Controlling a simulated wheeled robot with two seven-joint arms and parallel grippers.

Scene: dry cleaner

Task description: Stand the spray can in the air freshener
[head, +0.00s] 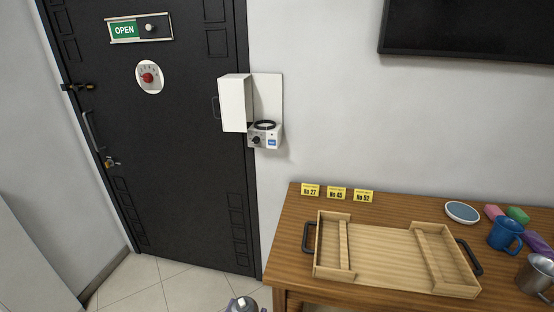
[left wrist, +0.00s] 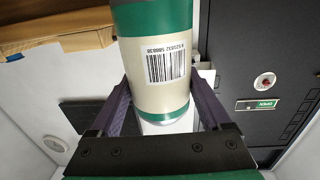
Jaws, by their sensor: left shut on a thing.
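The air freshener (head: 268,92) is a white unit on the wall beside the black door. Its cover (head: 234,104) stands open to the left. A black ring (head: 265,124) sits above its base, which has a dark knob and a blue label. The ring looks empty. My left gripper (left wrist: 161,100) is shut around the spray can (left wrist: 155,28), which is green and cream with a barcode and a metal rim. In the head view, only a silvery top, apparently the can's, shows at the bottom edge, below and apart from the unit. My right gripper is not in view.
A wooden table (head: 292,226) stands at the right, holding a wooden tray (head: 385,252), yellow number tags (head: 336,193), a blue mug (head: 504,235), a metal mug (head: 535,274) and a dish (head: 462,212). A dark screen (head: 470,32) hangs above. The floor before the door looks clear.

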